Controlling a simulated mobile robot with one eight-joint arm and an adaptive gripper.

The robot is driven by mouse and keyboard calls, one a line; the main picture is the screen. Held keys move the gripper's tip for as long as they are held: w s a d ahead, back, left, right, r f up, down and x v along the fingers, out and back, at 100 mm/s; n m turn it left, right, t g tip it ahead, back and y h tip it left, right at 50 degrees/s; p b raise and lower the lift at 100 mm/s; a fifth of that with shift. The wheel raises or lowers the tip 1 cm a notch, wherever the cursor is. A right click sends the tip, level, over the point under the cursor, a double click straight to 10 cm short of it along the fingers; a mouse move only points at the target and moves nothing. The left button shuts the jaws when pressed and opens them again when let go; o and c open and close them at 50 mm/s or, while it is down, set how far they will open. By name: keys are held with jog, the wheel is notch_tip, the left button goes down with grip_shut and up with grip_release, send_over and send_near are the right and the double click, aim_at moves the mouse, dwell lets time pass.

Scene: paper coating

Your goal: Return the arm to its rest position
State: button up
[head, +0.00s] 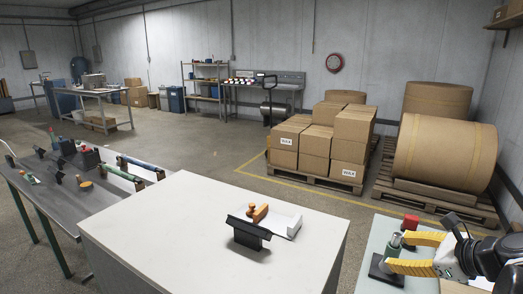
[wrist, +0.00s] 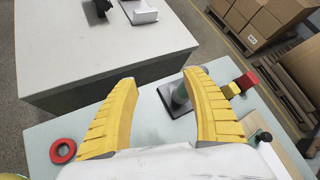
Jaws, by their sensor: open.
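My gripper (head: 416,253) has two yellow ribbed fingers and reaches in from the lower right in the head view. It also shows in the wrist view (wrist: 158,92), where the fingers are spread wide with nothing held between them. It hangs over a pale green tabletop (head: 372,226). A grey-green post on a dark base (wrist: 178,100) stands close by the right finger in the wrist view. In the head view, the green-topped item on its dark base (head: 386,264) shows beside the fingertips. I cannot tell whether a finger touches it.
A white-topped table (head: 170,225) holds a black holder (head: 248,234), an orange-brown stamp-like item (head: 258,211) and a white piece (head: 287,224). Boxes (head: 317,141) and rolls (head: 446,152) stand behind.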

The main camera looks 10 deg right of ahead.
jog(key=s+a+f+n+g+h, duration=0.1)
jog(key=s+a+n, duration=0.4)
jog(key=a+n, duration=0.5)
jog(key=s+a+f+n+g+h, duration=0.1)
jog(key=s+a+n, duration=0.4)
jog(key=a+n, duration=0.6)
jog(key=n+g+h, duration=0.1)
jog(key=n, duration=0.5)
jog(key=shift+f+n, duration=0.25)
jog(key=shift+n, duration=0.05)
jog(key=shift+s, duration=0.1)
